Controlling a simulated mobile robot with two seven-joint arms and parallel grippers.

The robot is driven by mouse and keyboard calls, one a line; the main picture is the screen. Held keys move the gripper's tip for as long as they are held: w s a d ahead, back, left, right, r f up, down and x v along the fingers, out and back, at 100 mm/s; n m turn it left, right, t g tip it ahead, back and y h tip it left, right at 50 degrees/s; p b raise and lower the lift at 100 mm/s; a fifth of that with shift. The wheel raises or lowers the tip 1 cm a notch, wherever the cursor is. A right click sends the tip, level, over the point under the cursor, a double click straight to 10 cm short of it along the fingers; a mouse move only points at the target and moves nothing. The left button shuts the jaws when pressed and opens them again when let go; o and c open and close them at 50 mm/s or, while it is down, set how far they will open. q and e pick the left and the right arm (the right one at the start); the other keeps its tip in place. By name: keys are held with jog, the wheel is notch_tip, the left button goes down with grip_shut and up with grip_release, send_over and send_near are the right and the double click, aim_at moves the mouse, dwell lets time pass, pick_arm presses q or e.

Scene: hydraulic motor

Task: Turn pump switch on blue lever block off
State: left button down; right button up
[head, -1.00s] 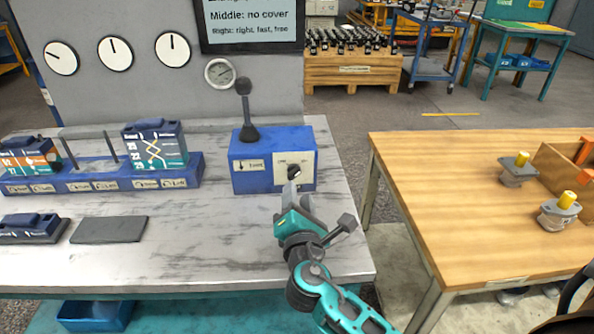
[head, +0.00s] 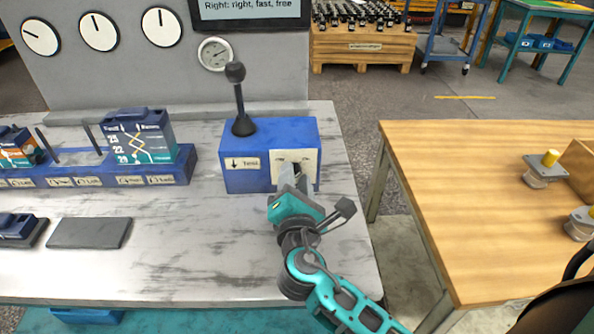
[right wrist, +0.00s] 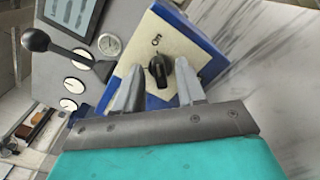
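The blue lever block (head: 245,178) stands near the right end of the marble-topped bench, with a black ball-topped lever (head: 239,100) upright on it. Its cream front plate (head: 311,163) carries the black pump switch, a rotary knob (right wrist: 160,72), with "On" printed beside it in the right wrist view. My right gripper (head: 294,182) is right in front of the plate. In the right wrist view the right gripper's fingers (right wrist: 159,88) stand apart, one on each side of the knob; contact cannot be told. In the head view the gripper partly hides the knob. My left gripper is not visible.
Left of the block, a blue rack (head: 180,173) holds a valve block (head: 140,138). A dark flat plate (head: 90,232) lies in front. A grey panel with gauges (head: 215,54) stands behind. A wooden table (head: 450,215) stands to the right across a gap.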

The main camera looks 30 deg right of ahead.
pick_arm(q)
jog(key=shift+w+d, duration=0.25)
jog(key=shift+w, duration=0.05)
pick_arm(e)
jog(key=shift+w, duration=0.2)
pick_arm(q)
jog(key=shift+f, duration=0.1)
pick_arm(e)
jog(key=shift+c, duration=0.2)
